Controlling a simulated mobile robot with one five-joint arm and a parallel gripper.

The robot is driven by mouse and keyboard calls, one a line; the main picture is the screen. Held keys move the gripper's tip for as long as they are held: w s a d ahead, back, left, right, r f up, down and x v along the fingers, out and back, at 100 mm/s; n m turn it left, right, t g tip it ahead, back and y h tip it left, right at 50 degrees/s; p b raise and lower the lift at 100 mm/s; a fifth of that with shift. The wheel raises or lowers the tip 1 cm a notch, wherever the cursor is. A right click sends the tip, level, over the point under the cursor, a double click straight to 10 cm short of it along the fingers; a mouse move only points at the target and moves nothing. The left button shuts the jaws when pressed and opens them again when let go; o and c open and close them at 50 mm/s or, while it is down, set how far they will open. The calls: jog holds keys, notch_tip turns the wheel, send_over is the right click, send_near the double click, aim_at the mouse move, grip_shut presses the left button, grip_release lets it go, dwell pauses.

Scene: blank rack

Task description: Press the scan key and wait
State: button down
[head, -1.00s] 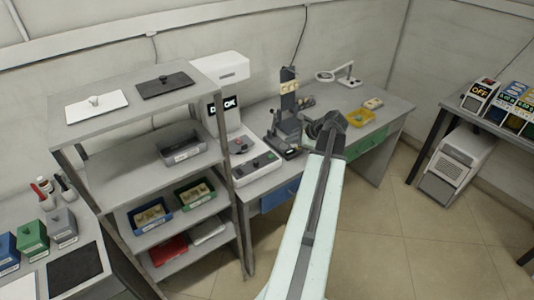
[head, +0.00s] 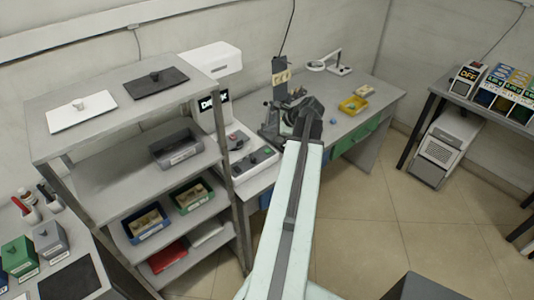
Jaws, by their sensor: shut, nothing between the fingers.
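The white scanner-like machine (head: 214,58) stands on the bench behind the shelf rack. Its dark screen (head: 208,106) shows white letters, partly hidden by the rack's post. Its low white base carries a grey control panel with a green key (head: 266,150), a dark knob and a small red spot. I cannot read which key is the scan key. My gripper (head: 297,108) is shut and empty at the end of my pale arm. It appears to the right of and beyond the panel, in front of a dark upright device, and looks apart from the keys.
The grey shelf rack (head: 105,180) fills the left with lids, trays and bins. The dark upright device (head: 280,78) stands on the bench close behind my gripper. A yellow tray (head: 353,105) and a magnifier lamp (head: 330,66) are farther right. Open floor (head: 370,220) lies right of my arm.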

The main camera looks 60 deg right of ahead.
aim_at(270, 152)
notch_tip(270, 152, down, 8)
jog(key=b, duration=0.7)
dwell(1.5)
jog(key=shift+s+f+b, duration=0.2)
jog(key=shift+f+b, duration=0.2)
jog(key=shift+b, duration=0.1)
jog(key=shift+f+b, duration=0.4)
jog(key=shift+b, duration=0.05)
dwell(0.4)
dwell(0.3)
jog(key=shift+r+p, duration=0.85)
jog(key=shift+p, duration=0.05)
